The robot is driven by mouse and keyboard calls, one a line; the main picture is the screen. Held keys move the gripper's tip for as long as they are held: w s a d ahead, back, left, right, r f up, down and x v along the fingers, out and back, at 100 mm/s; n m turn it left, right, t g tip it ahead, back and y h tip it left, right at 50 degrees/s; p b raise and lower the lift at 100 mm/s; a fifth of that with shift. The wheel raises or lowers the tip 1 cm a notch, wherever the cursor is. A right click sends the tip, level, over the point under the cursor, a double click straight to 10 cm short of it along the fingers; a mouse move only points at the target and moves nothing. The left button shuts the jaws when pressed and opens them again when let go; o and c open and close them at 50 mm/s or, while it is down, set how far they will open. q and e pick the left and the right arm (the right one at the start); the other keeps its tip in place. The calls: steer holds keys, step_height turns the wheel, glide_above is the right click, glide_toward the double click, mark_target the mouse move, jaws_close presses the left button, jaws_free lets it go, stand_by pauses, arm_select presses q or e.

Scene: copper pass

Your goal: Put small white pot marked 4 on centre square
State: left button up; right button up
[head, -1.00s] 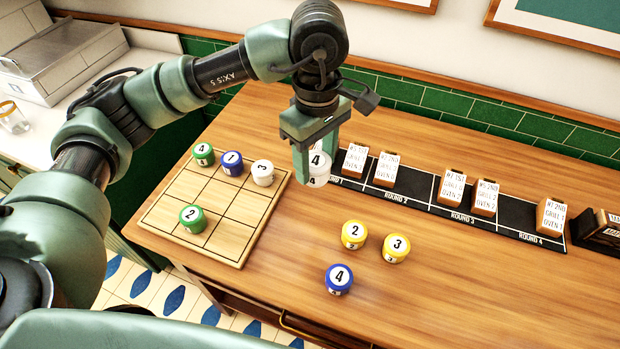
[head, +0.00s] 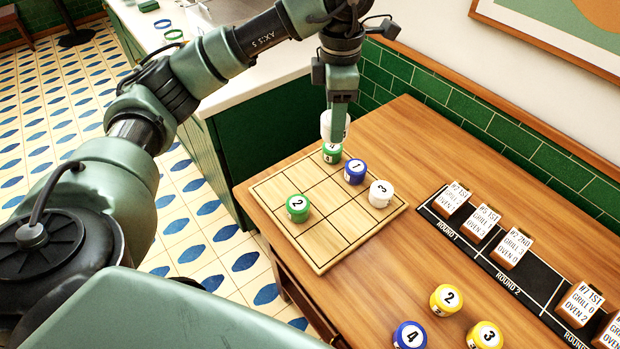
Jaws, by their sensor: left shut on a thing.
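The small white pot (head: 327,124) is held in my left gripper (head: 340,110), which is shut on it. It is above the far corner of the wooden three-by-three board (head: 323,262), over or just behind the green pot marked 4 (head: 332,155). The fingers hide most of its mark. The centre square (head: 327,197) is bare. A blue pot marked 1 (head: 355,172) and a white pot marked 3 (head: 380,194) share the far row with the green 4. A green pot marked 2 (head: 298,208) stands on the near row's middle square. My right gripper is not in view.
Yellow pots marked 2 (head: 446,300) and 3 (head: 485,335) and a blue pot marked 4 (head: 410,336) stand on the table near the front. A black strip (head: 540,287) with ticket blocks lies at right. A green-tiled wall (head: 480,118) borders the back.

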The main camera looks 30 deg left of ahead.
arm_select(q)
steer(key=f+p, duration=0.2)
steer(key=f, duration=1.3)
steer(key=shift+a, duration=0.2)
step_height(320, 180, down, 4)
steer(key=shift+f+p, duration=0.1)
steer(key=shift+p, duration=0.6)
steer(key=shift+f, duration=0.35)
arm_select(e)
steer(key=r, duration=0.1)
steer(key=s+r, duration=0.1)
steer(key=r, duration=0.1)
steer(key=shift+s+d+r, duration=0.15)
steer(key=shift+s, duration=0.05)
arm_select(q)
steer(key=shift+f, duration=0.15)
steer(key=o, duration=1.5)
